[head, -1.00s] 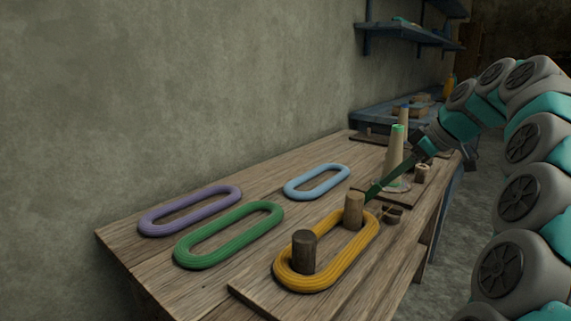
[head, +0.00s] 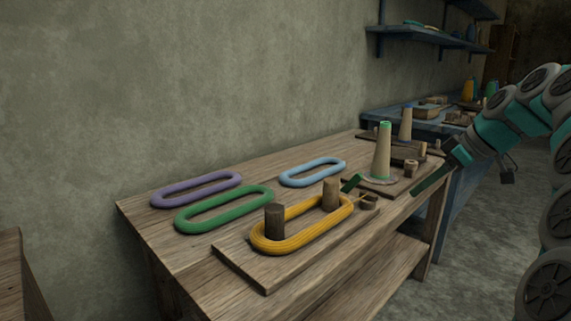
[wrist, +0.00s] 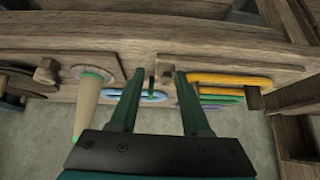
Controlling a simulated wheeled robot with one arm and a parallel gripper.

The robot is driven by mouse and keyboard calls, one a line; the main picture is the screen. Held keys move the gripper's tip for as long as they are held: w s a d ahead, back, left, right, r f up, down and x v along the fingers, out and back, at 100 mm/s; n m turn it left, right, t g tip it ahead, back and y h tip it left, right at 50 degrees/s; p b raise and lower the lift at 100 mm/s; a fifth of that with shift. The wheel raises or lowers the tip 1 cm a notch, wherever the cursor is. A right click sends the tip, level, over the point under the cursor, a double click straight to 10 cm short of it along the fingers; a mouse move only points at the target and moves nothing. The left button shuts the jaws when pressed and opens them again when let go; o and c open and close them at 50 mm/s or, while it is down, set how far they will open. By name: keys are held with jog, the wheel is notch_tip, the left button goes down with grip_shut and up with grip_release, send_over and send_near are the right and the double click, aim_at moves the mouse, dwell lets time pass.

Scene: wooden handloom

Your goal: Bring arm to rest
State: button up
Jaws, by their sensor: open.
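My gripper (head: 413,194) hangs at the right edge of the wooden table, beside the cone and clear of the loops. In the wrist view my gripper (wrist: 160,75) has its two dark green fingers apart, with nothing held between them.
Purple (head: 196,190), green (head: 224,208) and light blue (head: 312,172) loops lie on the table (head: 150,218). A pale cone with a green top (head: 382,150) stands on a small board near my gripper. A blue shelf (head: 430,40) is on the wall. Open floor lies right of the table.

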jog(key=s+a+f+m+g+h, duration=0.1)
jog(key=s+a+f+m+g, duration=0.1)
jog(key=s+a+f, duration=0.4)
jog(key=s+a+f+m+g, duration=0.1)
jog(key=s+a+f+g, duration=0.1)
jog(key=s+a, duration=0.65)
jog(key=s+f+m+g+h, duration=0.1)
jog(key=s+f+m, duration=0.1)
jog(key=s+f, duration=0.3)
jog(key=s+f+m+g+h+p, duration=0.1)
jog(key=s+f, duration=0.3)
jog(key=s, duration=0.7)
jog(key=s+f+m+h+p, duration=0.1)
jog(key=s+f+m+h, duration=0.1)
jog(key=s+f, duration=0.3)
jog(key=s, duration=0.3)
jog(key=shift+a+f+m+g, duration=0.35)
jog(key=shift+a+m+g, duration=0.05)
